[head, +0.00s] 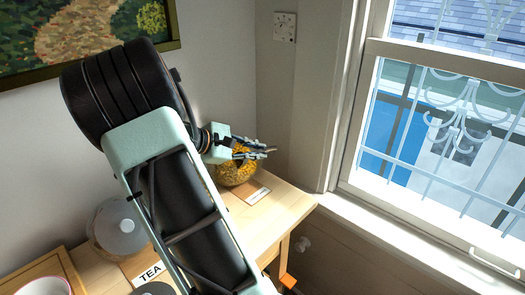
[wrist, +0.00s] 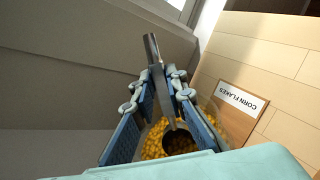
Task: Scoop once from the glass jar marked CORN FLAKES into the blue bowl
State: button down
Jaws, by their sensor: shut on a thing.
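The glass jar (head: 238,176), full of yellow flakes, stands near the right end of the wooden table in the head view. A CORN FLAKES card (wrist: 240,97) lies beside it in the wrist view. My gripper (head: 262,153) is at the jar's top, lying nearly level. In the wrist view my gripper (wrist: 161,82) is shut on the handle of a metal scoop (wrist: 151,50). The scoop's dark round cup shows against the yellow flakes (wrist: 155,142); I cannot tell how deep it sits. I cannot make out a blue bowl in either view.
A wooden tray (head: 62,268) with a pale-rimmed bowl (head: 42,286) is at the lower left. The wall and the window sill (head: 385,245) are close beyond the jar.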

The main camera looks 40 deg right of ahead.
jog(key=shift+w+f, duration=0.3)
jog(key=shift+w+f, duration=0.3)
dwell(0.4)
jog(key=shift+r, duration=0.1)
dwell(0.8)
